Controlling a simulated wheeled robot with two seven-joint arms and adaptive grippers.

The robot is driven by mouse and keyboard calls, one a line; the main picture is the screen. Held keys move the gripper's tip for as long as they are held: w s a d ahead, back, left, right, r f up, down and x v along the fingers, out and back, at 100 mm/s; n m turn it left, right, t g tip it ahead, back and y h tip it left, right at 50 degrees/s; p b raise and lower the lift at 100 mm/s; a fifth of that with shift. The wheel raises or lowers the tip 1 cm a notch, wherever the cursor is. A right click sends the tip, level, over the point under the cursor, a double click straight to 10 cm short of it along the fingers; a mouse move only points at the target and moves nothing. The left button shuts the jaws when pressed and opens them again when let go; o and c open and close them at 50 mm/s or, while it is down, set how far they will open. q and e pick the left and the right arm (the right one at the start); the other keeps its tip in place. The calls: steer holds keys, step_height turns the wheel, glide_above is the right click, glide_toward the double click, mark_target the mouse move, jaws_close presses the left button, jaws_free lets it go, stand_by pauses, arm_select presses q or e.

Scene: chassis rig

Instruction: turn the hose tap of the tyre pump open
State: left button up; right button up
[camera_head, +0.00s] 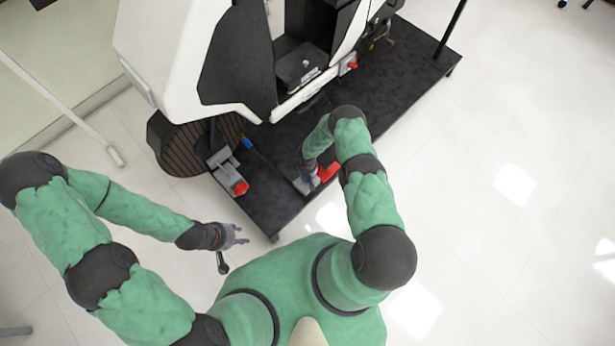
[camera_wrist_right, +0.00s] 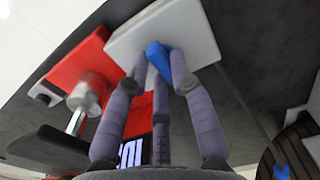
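The tyre pump is a red and grey unit on the black platform. Its red part (camera_head: 327,172) shows beside my right gripper in the head view. In the right wrist view are its red body (camera_wrist_right: 85,65) and pale grey block (camera_wrist_right: 192,28). A blue tap handle (camera_wrist_right: 158,58) sits at the grey block. My right gripper (camera_wrist_right: 159,62) has its fingers around the handle, one on each side and one below. Whether they press on it I cannot tell. My left gripper (camera_head: 238,236) hangs empty, fingers apart, left of the platform's near corner.
The black platform (camera_head: 400,85) carries a white and black machine (camera_head: 175,50). A grey and red device (camera_head: 226,170) stands at its left edge, near a dark ribbed wheel (camera_head: 185,148) and a small blue part (camera_head: 247,143). The white floor to the right is clear.

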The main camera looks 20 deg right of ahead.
jaws_close()
steer(key=shift+r+m+p, duration=0.1)
steer(key=shift+m+p, duration=0.65)
steer(key=shift+m, duration=0.15)
steer(key=m+p, duration=0.1)
steer(key=m, duration=0.1)
steer(key=shift+s+m, duration=0.15)
steer(key=shift+m, duration=0.15)
steer(key=m+p, duration=0.2)
steer(key=m, duration=0.3)
steer(key=m+p, duration=0.1)
steer(key=m, duration=0.3)
steer(key=shift+s, duration=0.1)
steer(key=shift+a+m+p, duration=0.15)
steer(key=shift+m+p, duration=0.2)
steer(key=shift+m, duration=1.85)
